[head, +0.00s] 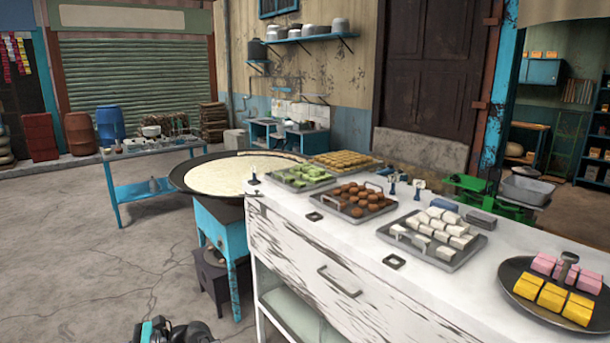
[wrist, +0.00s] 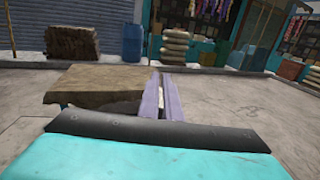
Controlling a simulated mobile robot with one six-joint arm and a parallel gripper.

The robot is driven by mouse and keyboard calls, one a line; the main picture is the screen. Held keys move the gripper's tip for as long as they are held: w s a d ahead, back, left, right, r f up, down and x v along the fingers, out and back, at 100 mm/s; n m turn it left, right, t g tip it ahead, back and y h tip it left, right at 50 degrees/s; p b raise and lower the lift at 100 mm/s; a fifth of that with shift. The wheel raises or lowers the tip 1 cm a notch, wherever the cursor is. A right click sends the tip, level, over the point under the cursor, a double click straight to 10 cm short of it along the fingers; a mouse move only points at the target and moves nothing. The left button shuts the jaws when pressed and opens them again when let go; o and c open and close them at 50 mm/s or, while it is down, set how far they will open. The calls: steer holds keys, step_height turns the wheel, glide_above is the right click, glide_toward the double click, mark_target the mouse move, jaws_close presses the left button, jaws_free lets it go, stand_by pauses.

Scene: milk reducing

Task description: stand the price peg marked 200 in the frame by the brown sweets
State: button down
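The brown sweets (head: 362,199) lie on a metal tray on the white counter. A small dark square frame (head: 314,216) lies flat by their near left corner and looks empty. Two small blue-and-white pegs (head: 392,186) (head: 418,188) stand on the counter behind the trays. Another small dark peg (head: 254,179) stands at the counter's left end, by the green sweets. The pegs' numbers are too small to read. My gripper (wrist: 164,96) shows its two purple-grey fingers close together, with a thin gap and nothing held. It faces the yard, away from the counter.
Trays of green (head: 303,174), yellow-brown (head: 342,159) and white (head: 440,230) sweets flank the brown ones. A second empty frame (head: 394,261) lies by the white sweets. A plate (head: 525,292) of pink and yellow sweets and a green scale (head: 485,195) stand right. A wide milk pan (head: 230,176) stands left.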

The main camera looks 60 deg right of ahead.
steer(key=w+d+r+m+t+h+p, duration=0.1)
steer(key=d+r+m+t+h, duration=0.2)
steer(key=d, duration=0.9)
steer(key=w+d+r+m+t+h+p, duration=0.1)
steer(key=d+r+m+h, duration=0.3)
steer(key=d, duration=0.8)
steer(key=w+d+r+t+h+p, duration=0.15)
steer(key=d+r, duration=0.35)
steer(key=d, duration=0.7)
steer(key=s+d+r+m+h, duration=0.2)
steer(key=s+d+r+h, duration=0.2)
steer(key=d, duration=0.7)
steer(key=s+d+r+m+h+p, duration=0.1)
steer(key=s+d+r+m+h, duration=0.2)
steer(key=s+d+r, duration=0.4)
steer(key=s+d+r+m+t+h, duration=0.1)
steer(key=s+d+r+h, duration=0.3)
steer(key=d, duration=1.2)
steer(key=s+r+m, duration=0.1)
steer(key=s, duration=0.2)
steer(key=shift+d+r+h, duration=0.2)
steer(key=shift+r+h, duration=0.15)
steer(key=shift+r, duration=0.05)
steer(key=shift+f, duration=0.15)
steer(key=shift+f+b, duration=2.15)
steer(key=shift+f, duration=0.95)
